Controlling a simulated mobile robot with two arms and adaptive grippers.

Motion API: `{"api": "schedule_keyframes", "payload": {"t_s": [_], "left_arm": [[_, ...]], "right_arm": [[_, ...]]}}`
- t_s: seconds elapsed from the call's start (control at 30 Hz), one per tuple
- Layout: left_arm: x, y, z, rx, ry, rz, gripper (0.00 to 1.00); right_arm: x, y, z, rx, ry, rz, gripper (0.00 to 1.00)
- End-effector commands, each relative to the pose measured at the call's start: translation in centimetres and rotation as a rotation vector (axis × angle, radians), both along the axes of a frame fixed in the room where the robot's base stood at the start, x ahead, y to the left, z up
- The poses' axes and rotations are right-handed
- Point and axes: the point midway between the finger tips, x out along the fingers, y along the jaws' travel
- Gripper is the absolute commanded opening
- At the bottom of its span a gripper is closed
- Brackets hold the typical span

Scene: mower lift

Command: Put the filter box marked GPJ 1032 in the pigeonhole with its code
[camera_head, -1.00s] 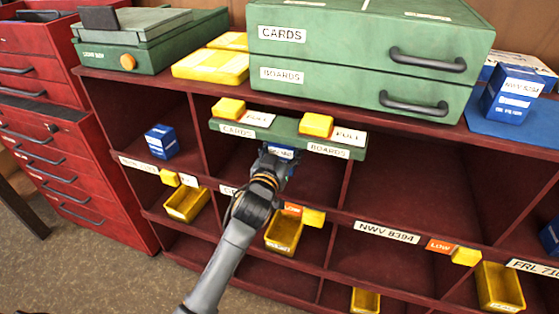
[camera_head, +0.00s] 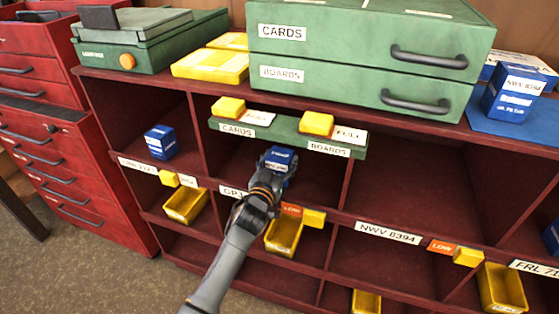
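A small blue box (camera_head: 280,158) with a white label shows at the tip of my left gripper (camera_head: 276,174), inside the middle upper pigeonhole under the green boards. The box's print is too small to read. The gripper covers the box's lower part, so I cannot tell whether it rests on the pigeonhole floor or whether the fingers grip it. The label on this pigeonhole's front strip starts with GPJ (camera_head: 232,192); my arm hides the rest of it. My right gripper is not in view.
Another blue box (camera_head: 161,142) stands in the left pigeonhole. A wide, empty pigeonhole is marked NWV 8394 (camera_head: 388,233). Green CARDS and BOARDS drawers (camera_head: 360,55) stand on top, with a blue NWV box (camera_head: 514,92) at right.

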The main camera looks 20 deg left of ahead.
Motion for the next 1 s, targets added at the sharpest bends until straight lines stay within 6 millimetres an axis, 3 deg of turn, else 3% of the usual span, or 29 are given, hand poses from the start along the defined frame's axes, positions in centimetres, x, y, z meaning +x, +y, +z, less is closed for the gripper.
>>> {"api": "schedule_keyframes", "payload": {"t_s": [0.03, 0.1, 0.57, 1.0], "left_arm": [[0.0, 0.0, -0.1, 0.0, 0.001, 0.0, 0.72], [0.0, 0.0, -0.1, 0.0, 0.001, 0.0, 0.86], [-0.6, 0.0, 0.1, 0.0, 0.003, 0.0, 0.86], [-9.3, 0.2, 0.0, -0.002, 0.003, 0.001, 0.86]], "right_arm": [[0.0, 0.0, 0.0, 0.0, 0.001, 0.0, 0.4], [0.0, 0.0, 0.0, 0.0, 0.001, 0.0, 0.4], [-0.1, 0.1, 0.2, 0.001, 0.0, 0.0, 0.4], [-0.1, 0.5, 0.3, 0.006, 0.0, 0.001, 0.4]]}}
